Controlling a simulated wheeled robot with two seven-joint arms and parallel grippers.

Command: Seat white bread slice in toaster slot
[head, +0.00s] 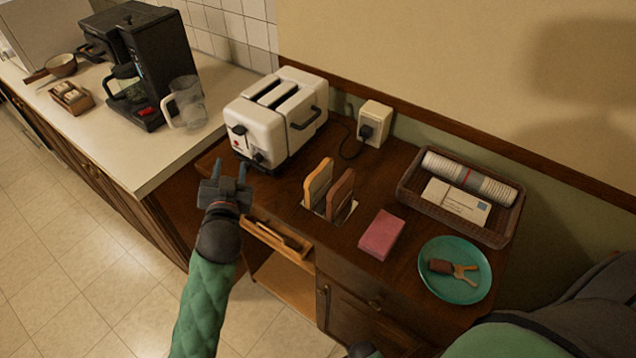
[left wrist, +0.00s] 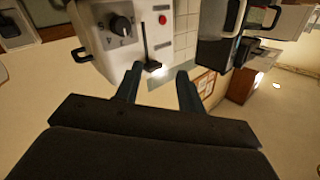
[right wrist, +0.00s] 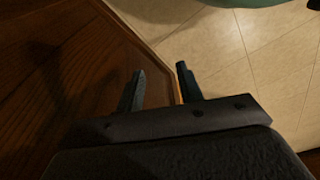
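The white bread slice (head: 317,184) has a pale face and tan crust and stands upright in a small rack (head: 345,214) on the brown cabinet top. A darker brown slice (head: 341,195) stands just right of it. The white toaster (head: 275,117) is behind and left of the rack; its two long top slots look empty. My left gripper (head: 226,172) is open and empty in front of the toaster's lever end. In the left wrist view, the toaster front (left wrist: 112,45) with knob and lever lies beyond the spread fingers. My right gripper (right wrist: 160,82) is open and empty above the cabinet edge.
A pink block (head: 381,235), a teal plate (head: 455,270) and a wicker basket (head: 462,195) occupy the cabinet's right side. A wall outlet (head: 374,124) with the cord is behind. A coffee maker (head: 150,65) and glass jug (head: 186,102) stand on the left counter. An open drawer (head: 277,237) juts out in front.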

